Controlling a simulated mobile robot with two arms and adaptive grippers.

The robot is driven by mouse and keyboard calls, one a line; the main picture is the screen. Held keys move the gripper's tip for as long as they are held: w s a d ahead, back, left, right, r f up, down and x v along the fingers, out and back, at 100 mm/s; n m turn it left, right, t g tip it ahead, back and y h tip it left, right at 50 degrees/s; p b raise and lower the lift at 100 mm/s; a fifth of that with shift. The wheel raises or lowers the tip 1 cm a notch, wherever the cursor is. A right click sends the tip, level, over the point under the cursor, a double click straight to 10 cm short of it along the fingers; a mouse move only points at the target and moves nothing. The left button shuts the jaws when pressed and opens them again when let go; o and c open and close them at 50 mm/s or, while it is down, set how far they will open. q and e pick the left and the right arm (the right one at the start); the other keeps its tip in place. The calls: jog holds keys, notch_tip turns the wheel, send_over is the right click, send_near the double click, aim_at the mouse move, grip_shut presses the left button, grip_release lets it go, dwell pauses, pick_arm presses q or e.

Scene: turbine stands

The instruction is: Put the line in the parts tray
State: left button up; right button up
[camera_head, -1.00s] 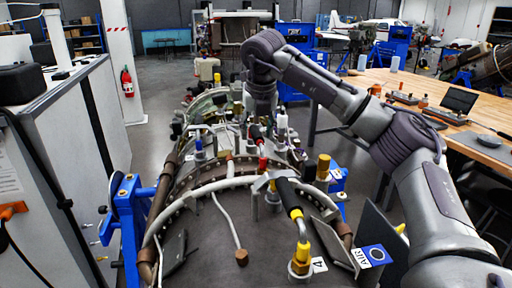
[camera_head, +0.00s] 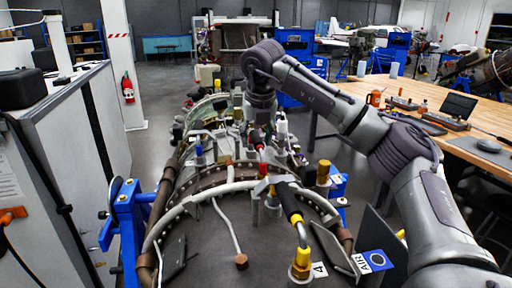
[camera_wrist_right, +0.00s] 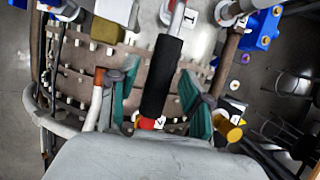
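A line with a black sleeve and a red end (camera_wrist_right: 162,75) lies between the green-padded fingers of my right gripper (camera_wrist_right: 160,100) in the right wrist view. The fingers stand apart on either side of the sleeve, with gaps showing; I cannot tell whether either touches it. In the head view, my right gripper (camera_head: 262,118) points down at this black-sleeved line (camera_head: 256,139) on the turbine. A second black-sleeved line (camera_head: 289,203) with a yellow fitting is nearer, beside a label 4. My left gripper is out of view. I cannot make out a parts tray for certain.
The turbine casing (camera_head: 212,250) fills the centre, with pipes and fittings sticking up, on a blue stand (camera_head: 128,222). A wooden table (camera_head: 490,115) with a laptop and a grey mat (camera_head: 478,152) is at right. A grey cabinet (camera_head: 60,140) stands at left.

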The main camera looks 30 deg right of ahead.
aim_at(256, 134)
grip_shut()
jog(key=shift+r+p, duration=0.65)
jog(key=shift+r, duration=0.15)
jog(key=shift+r+p, duration=0.55)
jog(key=shift+r, duration=0.15)
dwell(0.4)
